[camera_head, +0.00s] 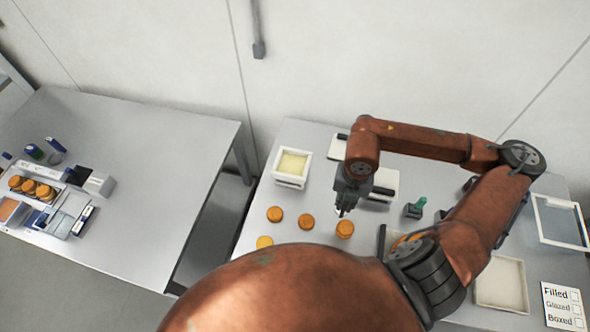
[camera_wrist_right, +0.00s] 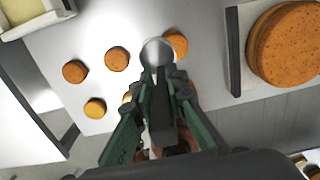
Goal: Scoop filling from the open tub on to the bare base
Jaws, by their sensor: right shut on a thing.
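The open tub (camera_head: 279,176) is a white square container with pale yellow filling (camera_head: 293,163), left of my right gripper. Its corner shows in the wrist view (camera_wrist_right: 38,24). Small orange-brown rounds lie on the table: one at the left (camera_head: 275,214), one in the middle (camera_head: 306,221), one nearer (camera_head: 264,242), and one by the gripper (camera_head: 345,229). I cannot tell which is the bare base. My right gripper (camera_head: 344,207) is shut on a scoop, whose grey rounded head (camera_wrist_right: 157,51) shows above the table, beside a round (camera_wrist_right: 176,44). My left gripper is out of view.
A larger round (camera_wrist_right: 287,45) sits on a pale board at the right of the wrist view. Behind my right arm are a white board (camera_head: 383,184) and a green-topped item (camera_head: 416,207). A shallow tray (camera_head: 502,284) and a label card (camera_head: 563,305) lie right.

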